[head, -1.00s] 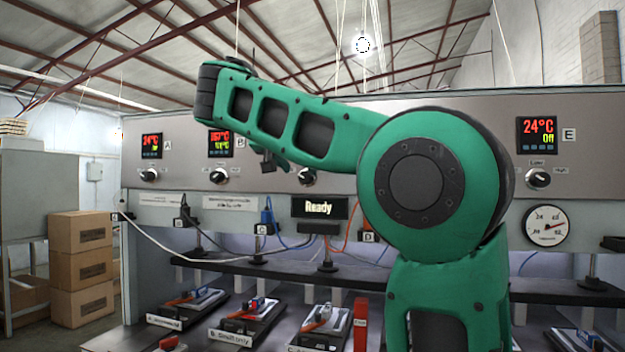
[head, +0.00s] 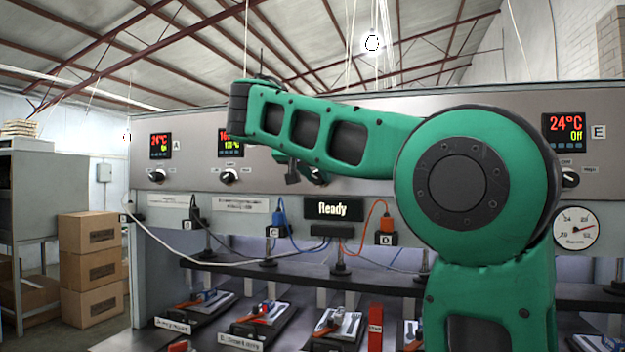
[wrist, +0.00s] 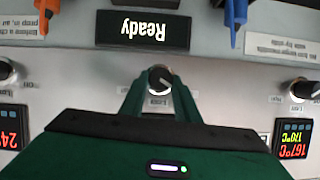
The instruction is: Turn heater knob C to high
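Heater knob C (wrist: 160,79) is a round dark knob with a light pointer mark, on the grey panel. It shows at the middle of the wrist view, which is upside down, and its pointer lies aslant. My gripper (wrist: 157,88) has its two green fingers spread, one on each side of the knob; I see no clear contact. In the head view the knob (head: 318,177) is partly hidden by my arm, and the gripper is mostly hidden there. Display C is hidden behind my arm in the head view and behind my gripper in the wrist view.
Knob B (head: 229,177) and its display (head: 230,142) are left of C; knob A (head: 157,176) is farther left. Below are the Ready sign (head: 333,209), plug cables and a dark shelf (head: 390,284). Display E (head: 566,134) reads 24°C, Off. Boxes (head: 92,268) stand left.

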